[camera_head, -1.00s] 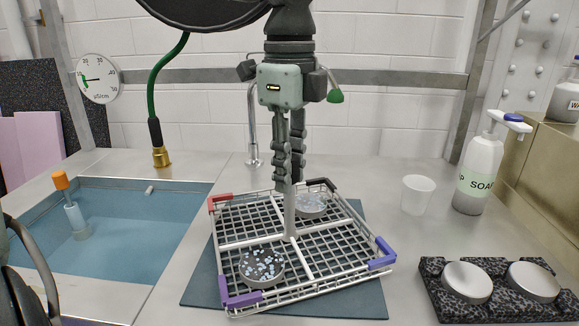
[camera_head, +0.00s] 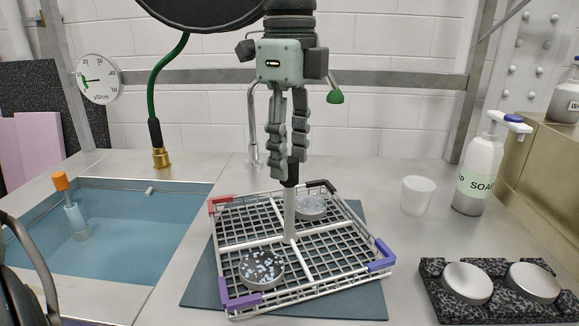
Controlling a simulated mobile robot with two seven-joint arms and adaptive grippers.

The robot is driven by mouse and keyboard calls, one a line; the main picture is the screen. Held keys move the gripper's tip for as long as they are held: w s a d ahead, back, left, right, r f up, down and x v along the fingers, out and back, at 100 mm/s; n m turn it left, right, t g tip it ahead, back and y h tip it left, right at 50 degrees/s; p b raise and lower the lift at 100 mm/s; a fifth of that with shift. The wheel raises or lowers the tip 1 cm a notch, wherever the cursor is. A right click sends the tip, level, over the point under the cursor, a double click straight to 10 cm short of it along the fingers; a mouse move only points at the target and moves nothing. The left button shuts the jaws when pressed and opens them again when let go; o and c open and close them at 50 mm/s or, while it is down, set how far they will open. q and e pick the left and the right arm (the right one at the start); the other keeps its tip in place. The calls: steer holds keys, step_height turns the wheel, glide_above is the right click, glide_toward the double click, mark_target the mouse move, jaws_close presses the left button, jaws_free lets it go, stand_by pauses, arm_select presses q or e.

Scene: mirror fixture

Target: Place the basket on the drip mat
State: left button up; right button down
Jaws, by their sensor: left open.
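The basket (camera_head: 315,262) is a white wire rack with red, black and purple corners and a centre post (camera_head: 289,215) with a black top. It lies over the dark teal drip mat (camera_head: 350,306), turned slightly against it. The mat shows along the front and right; its middle is hidden. Some basket corners reach past the mat's edges in the picture. The basket holds a dish of pale blue bits (camera_head: 262,268) and another round dish (camera_head: 311,207). My left gripper (camera_head: 289,165) points down, open, with its fingertips around or just before the post's black top. My right gripper is not in view.
A blue-lined sink (camera_head: 120,240) with an orange-topped item (camera_head: 70,205) is at left. At right stand a white cup (camera_head: 417,195), a soap bottle (camera_head: 478,175) and a black speckled block (camera_head: 505,311) with two round metal discs. A faucet (camera_head: 253,130) stands behind the gripper.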

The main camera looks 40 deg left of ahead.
arm_select(q)
step_height(320, 180, up, 9)
stand_by(0.8)
